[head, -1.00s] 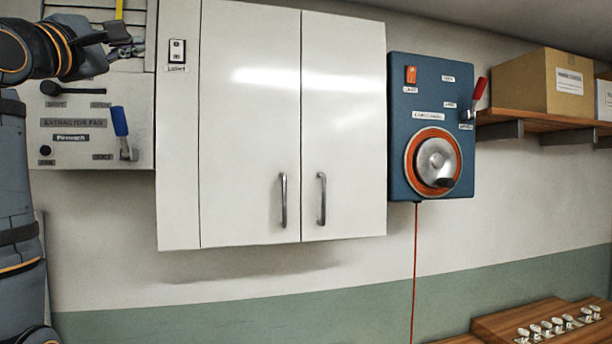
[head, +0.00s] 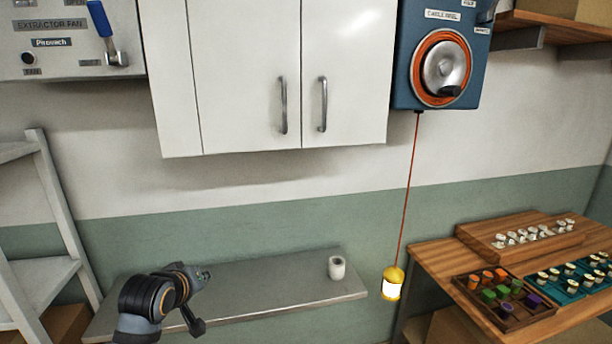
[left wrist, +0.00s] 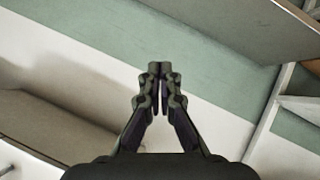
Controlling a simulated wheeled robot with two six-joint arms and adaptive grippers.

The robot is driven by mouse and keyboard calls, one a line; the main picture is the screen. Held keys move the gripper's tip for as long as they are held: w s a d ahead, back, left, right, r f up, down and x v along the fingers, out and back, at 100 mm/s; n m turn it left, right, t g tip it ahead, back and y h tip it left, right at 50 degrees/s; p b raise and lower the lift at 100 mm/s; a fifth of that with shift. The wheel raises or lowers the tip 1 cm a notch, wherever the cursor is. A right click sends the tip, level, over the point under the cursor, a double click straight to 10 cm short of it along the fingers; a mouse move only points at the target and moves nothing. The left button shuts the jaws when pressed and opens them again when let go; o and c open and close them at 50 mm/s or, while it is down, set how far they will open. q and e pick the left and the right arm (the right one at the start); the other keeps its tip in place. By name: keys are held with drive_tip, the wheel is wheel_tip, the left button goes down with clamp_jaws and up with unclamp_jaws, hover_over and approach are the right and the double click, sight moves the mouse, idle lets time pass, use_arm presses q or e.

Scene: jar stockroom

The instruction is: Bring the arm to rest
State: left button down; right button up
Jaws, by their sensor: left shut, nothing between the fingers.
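My left arm comes in at the bottom left of the head view, low over the left part of a grey metal shelf (head: 270,287). My left gripper (head: 203,277) shows small and dark at the end of that arm. In the left wrist view the two fingers of the left gripper (left wrist: 158,72) meet at their tips, with nothing between them. My right gripper is not in the head view.
A white roll (head: 336,268) stands on the metal shelf. A yellow lamp (head: 392,283) hangs on a red cord from a blue cable reel box (head: 437,60). A white cabinet (head: 245,80) is above. A wooden table (head: 450,262) with jar trays stands right; a white ladder-like rack (head: 60,215) stands left.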

use_arm(q)
drive_tip(key=s+f+m+g+y, duration=0.1)
drive_tip(key=s+f+m+g, duration=0.3)
drive_tip(key=s+f, duration=0.9)
drive_tip(key=s+f+m+g, duration=0.3)
drive_tip(key=s+f, duration=0.5)
drive_tip(key=s, duration=0.8)
wheel_tip(320, 180, down, 30)
drive_tip(key=s+a+g+b, duration=0.2)
drive_tip(key=b, duration=0.3)
drive_tip(key=s+a+f+b, duration=0.1)
drive_tip(key=s+f+b, duration=0.2)
drive_tip(key=s+f, duration=1.6)
wheel_tip(320, 180, down, 3)
drive_tip(key=shift+r+g+b, duration=0.15)
drive_tip(key=shift+g+b, duration=0.15)
drive_tip(key=shift+g, duration=0.1)
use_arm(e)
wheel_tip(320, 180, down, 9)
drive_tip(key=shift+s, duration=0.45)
use_arm(q)
drive_tip(key=shift+w+a, duration=0.1)
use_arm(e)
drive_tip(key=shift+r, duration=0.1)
